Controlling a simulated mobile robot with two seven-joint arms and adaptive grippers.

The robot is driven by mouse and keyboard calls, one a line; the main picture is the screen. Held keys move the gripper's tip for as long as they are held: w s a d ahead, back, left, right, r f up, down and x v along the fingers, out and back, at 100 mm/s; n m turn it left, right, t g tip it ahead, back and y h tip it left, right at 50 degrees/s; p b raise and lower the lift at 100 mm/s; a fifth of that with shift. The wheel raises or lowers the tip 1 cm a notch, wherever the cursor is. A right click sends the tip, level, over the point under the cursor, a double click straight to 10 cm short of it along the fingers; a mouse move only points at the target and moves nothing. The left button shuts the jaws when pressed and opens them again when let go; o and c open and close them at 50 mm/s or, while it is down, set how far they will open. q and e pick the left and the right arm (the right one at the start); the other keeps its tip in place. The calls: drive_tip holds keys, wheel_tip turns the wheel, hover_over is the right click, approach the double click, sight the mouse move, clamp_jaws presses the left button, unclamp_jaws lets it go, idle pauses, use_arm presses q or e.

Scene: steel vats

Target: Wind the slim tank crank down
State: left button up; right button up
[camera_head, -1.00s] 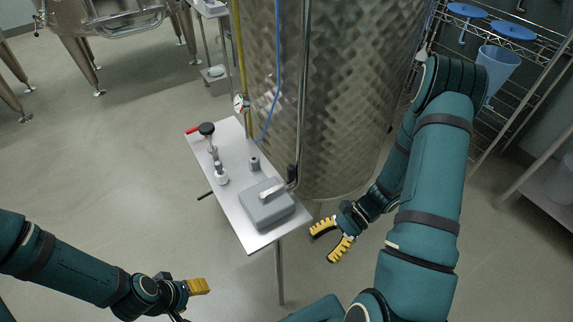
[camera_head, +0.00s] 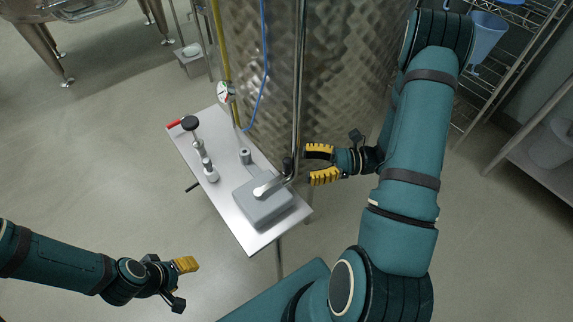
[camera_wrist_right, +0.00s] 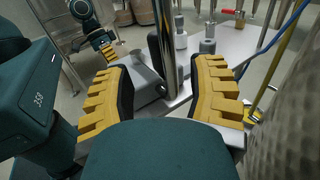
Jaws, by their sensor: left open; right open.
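What looks like the crank is a pale arm (camera_head: 270,186) on a grey box (camera_head: 262,206), with a dark upright grip (camera_head: 288,167) at its right end. The box sits on a small steel table beside the tall steel tank (camera_head: 335,90). My right gripper (camera_head: 312,164) is open and empty, just right of the grip, its fingers pointing left towards it. My left gripper (camera_head: 188,266) is open and empty at lower left.
The pole (camera_head: 299,80) and blue hose (camera_head: 264,60) run along the tank. A wire rack stands right. Floor at left is free.

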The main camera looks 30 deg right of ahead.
sight(292, 166)
drive_tip(key=x, duration=0.6)
clamp_jaws()
drive_tip(key=shift+w+n+g+y, duration=0.6)
drive_tip(key=shift+n+g, duration=0.2)
drive_tip(key=shift+g, duration=0.3)
